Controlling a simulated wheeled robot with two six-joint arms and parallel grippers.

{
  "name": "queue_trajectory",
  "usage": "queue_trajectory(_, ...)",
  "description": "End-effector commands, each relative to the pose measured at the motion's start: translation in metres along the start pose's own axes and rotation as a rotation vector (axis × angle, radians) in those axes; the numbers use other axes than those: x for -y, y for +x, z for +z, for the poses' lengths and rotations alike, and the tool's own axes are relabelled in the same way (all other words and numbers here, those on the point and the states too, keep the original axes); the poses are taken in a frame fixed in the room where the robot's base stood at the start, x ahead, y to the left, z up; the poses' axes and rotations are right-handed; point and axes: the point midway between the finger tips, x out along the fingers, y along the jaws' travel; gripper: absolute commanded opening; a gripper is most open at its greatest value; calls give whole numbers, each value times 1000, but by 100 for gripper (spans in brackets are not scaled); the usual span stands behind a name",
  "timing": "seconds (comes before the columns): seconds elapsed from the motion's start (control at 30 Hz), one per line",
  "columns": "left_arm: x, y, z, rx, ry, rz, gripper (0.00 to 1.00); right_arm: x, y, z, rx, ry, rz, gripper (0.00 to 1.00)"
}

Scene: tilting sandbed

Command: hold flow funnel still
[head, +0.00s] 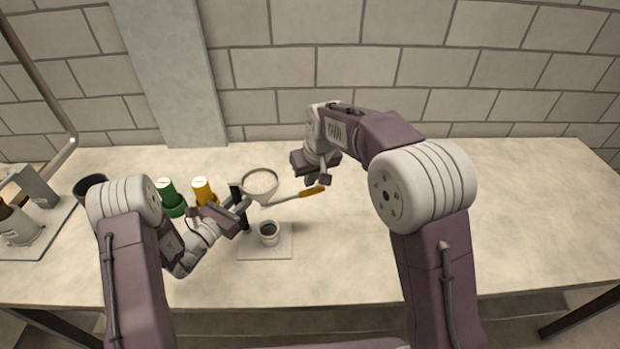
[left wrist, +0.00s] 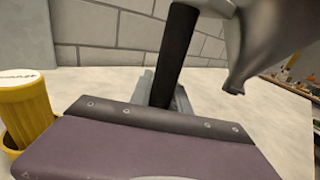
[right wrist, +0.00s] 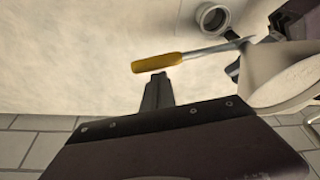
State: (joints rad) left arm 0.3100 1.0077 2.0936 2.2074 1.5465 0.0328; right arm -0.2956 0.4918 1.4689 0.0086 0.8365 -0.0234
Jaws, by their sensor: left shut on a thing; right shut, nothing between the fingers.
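The funnel (head: 262,184) is pale, with grainy whitish material in its bowl, beside a dark upright post (head: 236,192). In the left wrist view its grey cone (left wrist: 262,40) narrows downward beside the dark post (left wrist: 176,50). My left gripper (head: 241,207) is shut on the post, just left of the funnel. A tool with an orange handle (head: 312,191) and thin metal shaft reaches to the funnel's lower end; I cannot tell whether they touch. My right gripper (head: 324,178) is shut and empty near the handle, which also shows in the right wrist view (right wrist: 157,63).
A small cup (head: 269,236) with a dark inside stands on a pale square plate (head: 281,250) below the funnel. A green container (head: 171,196), a yellow container (head: 203,190) and a dark pot (head: 90,184) are at left. The table's right side is clear.

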Motion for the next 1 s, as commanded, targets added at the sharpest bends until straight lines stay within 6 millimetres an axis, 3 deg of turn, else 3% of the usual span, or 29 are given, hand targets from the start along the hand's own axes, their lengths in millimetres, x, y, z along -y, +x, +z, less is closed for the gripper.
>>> queue_trajectory(0.67,-1,0,0,0,1,2,0,0,-5,16,4,133,49,0)
queue_trajectory(1.0,-1,0,0,1,1,3,0,6,-16,45,5,385,141,0)
